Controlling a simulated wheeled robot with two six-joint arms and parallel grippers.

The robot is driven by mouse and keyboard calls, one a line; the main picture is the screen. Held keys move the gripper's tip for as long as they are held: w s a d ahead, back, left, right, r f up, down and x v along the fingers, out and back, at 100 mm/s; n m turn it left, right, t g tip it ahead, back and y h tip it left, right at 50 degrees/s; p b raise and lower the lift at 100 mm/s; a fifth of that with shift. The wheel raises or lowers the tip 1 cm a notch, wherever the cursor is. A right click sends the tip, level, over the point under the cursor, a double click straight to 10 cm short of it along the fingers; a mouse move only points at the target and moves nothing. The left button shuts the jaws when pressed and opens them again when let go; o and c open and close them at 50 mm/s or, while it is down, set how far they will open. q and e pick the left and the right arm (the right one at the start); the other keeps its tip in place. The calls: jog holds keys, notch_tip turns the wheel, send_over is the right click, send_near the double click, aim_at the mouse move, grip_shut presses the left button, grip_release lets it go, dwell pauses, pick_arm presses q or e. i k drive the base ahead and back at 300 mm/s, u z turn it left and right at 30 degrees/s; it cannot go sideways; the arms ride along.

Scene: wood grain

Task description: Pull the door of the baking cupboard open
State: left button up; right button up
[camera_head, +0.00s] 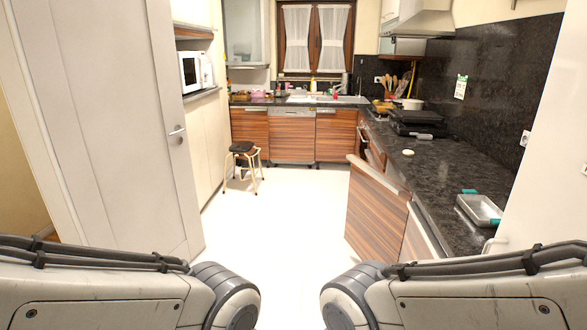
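A wood-grain cupboard door (376,214) stands ajar on the right-hand run of units, swung out into the aisle below the counter. I cannot tell for sure whether it belongs to the baking cupboard. Inside the open cupboard is hidden from this view. Links of my left and right arms fill the bottom corners, but neither gripper shows. Nothing of mine is seen touching the door.
The dark counter (432,170) carries a tray (481,210) and a black appliance (415,121). A stool (243,165) stands by the left cupboards. A tall pale door (110,110) is near on the left. The white floor (285,215) between is clear.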

aim_at(377, 212)
jog(key=u, duration=0.25)
jog(key=i, duration=2)
jog(key=z, duration=0.6)
jog(key=i, duration=1.3)
jog(key=z, duration=0.45)
